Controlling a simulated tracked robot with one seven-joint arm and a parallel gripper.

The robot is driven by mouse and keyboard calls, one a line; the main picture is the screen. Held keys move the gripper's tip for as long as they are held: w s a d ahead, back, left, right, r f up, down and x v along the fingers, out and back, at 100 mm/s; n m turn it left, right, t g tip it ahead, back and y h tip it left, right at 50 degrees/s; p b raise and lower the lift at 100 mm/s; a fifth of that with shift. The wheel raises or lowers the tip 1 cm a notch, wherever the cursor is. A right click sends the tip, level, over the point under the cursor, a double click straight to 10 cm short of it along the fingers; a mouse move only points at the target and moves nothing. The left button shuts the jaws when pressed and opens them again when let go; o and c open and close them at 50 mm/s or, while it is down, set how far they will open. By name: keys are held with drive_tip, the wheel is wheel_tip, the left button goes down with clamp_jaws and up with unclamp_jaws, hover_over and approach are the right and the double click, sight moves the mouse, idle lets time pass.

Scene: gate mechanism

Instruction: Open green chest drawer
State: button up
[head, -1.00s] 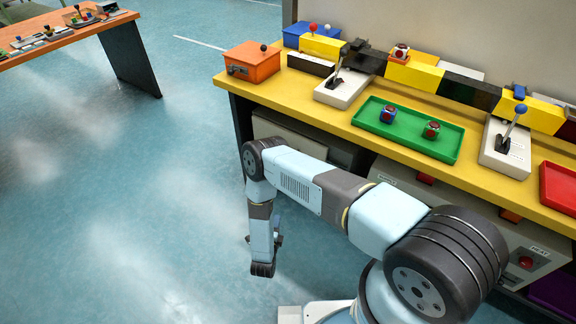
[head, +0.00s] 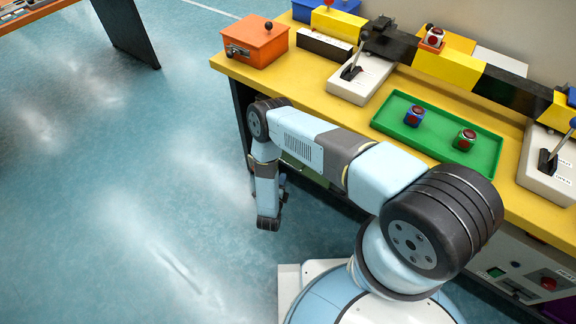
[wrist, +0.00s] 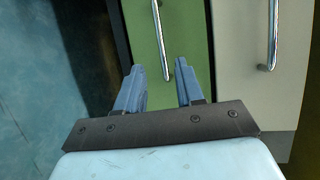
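The green drawer front (wrist: 190,35) fills the upper middle of the wrist view, with a vertical silver bar handle (wrist: 159,38). In the head view only a sliver of green (head: 297,170) shows under the table, behind my arm. My gripper (wrist: 157,78) is open, its two blue fingers apart and pointing toward the green front. The lower end of the handle lies between the fingertips in the picture. I cannot tell how far the fingers are from it. The drawer appears closed. In the head view my gripper (head: 280,190) hangs low at the table's left end, mostly hidden.
A pale front with another silver handle (wrist: 272,40) is right of the green one. The yellow table (head: 300,92) overhangs, carrying an orange box (head: 255,42), lever boxes and a green tray (head: 440,150) with two cubes. Open floor (head: 130,180) lies left.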

drive_tip(key=x, duration=1)
drive_tip(key=shift+c, duration=0.3)
clamp_jaws()
